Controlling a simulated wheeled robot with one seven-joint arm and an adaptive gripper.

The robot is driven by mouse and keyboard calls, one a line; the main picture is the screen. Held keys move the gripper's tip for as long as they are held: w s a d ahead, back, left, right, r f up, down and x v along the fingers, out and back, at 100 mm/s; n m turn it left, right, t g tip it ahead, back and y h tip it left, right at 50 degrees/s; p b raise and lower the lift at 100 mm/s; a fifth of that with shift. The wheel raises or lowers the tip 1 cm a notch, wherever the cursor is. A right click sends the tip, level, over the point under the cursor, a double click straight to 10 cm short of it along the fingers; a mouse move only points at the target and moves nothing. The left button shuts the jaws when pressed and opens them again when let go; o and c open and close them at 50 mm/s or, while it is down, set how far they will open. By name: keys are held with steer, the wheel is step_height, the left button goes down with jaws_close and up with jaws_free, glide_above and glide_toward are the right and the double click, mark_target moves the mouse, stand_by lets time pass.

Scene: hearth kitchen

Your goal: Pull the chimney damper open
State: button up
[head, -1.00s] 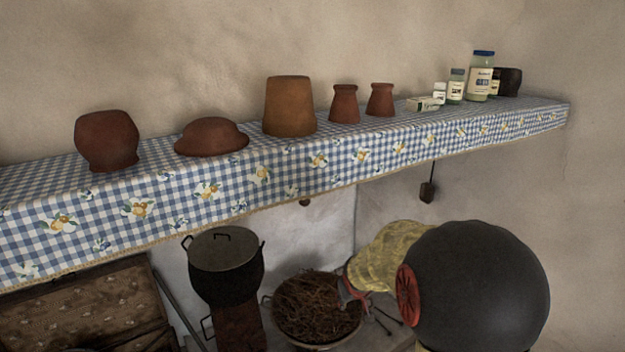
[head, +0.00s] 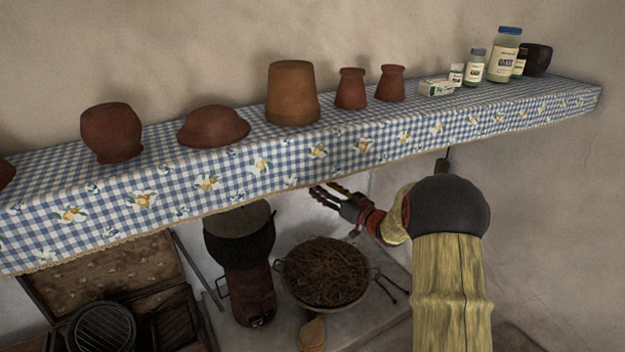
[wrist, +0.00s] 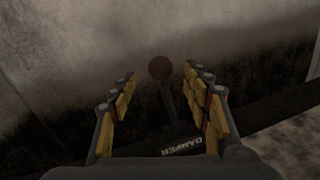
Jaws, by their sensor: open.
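The chimney damper shows in the wrist view as a dark rod with a round brown knob (wrist: 160,67) at its end. A dark plate lettered "DAMPER" (wrist: 183,146) lies at the rod's base. My gripper (wrist: 161,88) is open, with one finger on each side of the knob and rod and a visible gap to both. In the head view my gripper (head: 325,197) reaches left under the shelf's cloth edge. The knob cannot be made out in the head view.
A shelf with a blue checked cloth (head: 330,150) runs just above my gripper, carrying clay pots (head: 292,93) and jars (head: 505,55).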

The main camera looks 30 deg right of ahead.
mark_target(311, 179)
steer(key=p+x, duration=0.1)
steer(key=x, duration=0.5)
steer(key=shift+w+a, duration=0.15)
steer(key=shift+w, duration=0.15)
steer(key=shift+c, duration=0.8)
jaws_close()
